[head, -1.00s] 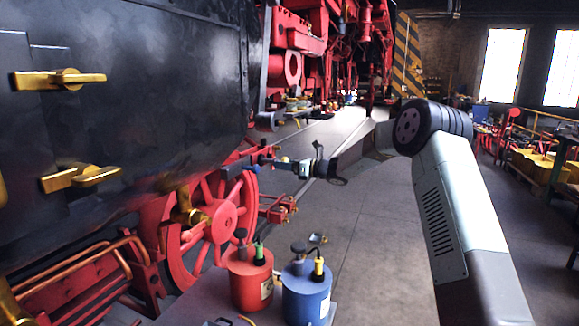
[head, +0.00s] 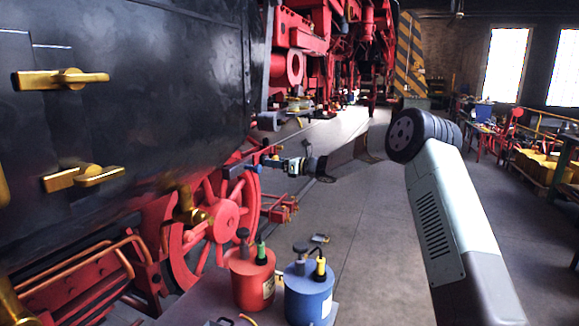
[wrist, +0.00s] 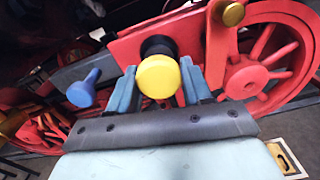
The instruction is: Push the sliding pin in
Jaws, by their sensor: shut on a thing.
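A round yellow knob (wrist: 158,76) with a black collar behind it sits against a red bar in the wrist view. It lies between the two blue-grey fingers of my gripper (wrist: 160,88), which are shut on it. How far the pin sits in the bar is hidden behind the knob. A blue pin with a round head (wrist: 82,92) sticks out to the left of my fingers, apart from them. In the head view my gripper (head: 270,161) is at the red linkage by the wheel, small and partly unclear; the yellow knob cannot be made out there.
A red spoked wheel (head: 222,222) and the dark tank (head: 140,120) with brass handles stand at the left. A red can (head: 250,280) and a blue can (head: 308,295) stand on a surface in front.

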